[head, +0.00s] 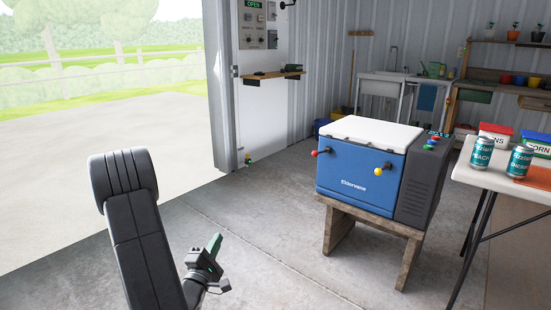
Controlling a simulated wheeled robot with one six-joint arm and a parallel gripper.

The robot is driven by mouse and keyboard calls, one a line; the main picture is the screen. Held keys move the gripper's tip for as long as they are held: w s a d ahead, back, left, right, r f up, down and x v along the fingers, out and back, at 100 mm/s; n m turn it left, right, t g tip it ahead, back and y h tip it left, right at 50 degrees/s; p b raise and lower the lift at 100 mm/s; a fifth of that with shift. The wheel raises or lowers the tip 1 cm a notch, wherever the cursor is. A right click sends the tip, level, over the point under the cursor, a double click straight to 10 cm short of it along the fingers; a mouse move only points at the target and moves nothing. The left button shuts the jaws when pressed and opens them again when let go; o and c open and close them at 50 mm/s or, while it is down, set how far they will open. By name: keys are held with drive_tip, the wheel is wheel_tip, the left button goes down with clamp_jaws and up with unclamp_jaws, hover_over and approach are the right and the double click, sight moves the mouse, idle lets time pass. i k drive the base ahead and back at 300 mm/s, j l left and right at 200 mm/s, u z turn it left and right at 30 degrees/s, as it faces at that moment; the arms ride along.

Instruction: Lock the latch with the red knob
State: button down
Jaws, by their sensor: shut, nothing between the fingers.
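A blue cooler (345,180) with a closed white lid (376,132) stands on a wooden stand right of centre. The latch with the red knob (314,153) is at the cooler's upper left front, and its knob sticks out to the left. A second latch with a yellow knob (379,172) is on the front, further right. Whether either latch is locked cannot be told at this size. My gripper (215,243) is shut and empty, low in the head view, left of the cooler and well apart from it.
The wooden stand (375,221) holds the cooler above the concrete floor. A white folding table (490,178) with cans and boxes is close at right. A small wall shelf (270,75) is behind. The floor between my gripper and the cooler is clear.

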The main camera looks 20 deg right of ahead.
sight(315, 153)
drive_tip(key=i+l+u, duration=0.1)
drive_tip(key=l+u, duration=0.35)
drive_tip(key=l, duration=0.65)
drive_tip(key=l+u, duration=0.45)
drive_tip(key=l, duration=1.15)
drive_tip(key=k+l, duration=0.15)
drive_tip(key=l, duration=0.95)
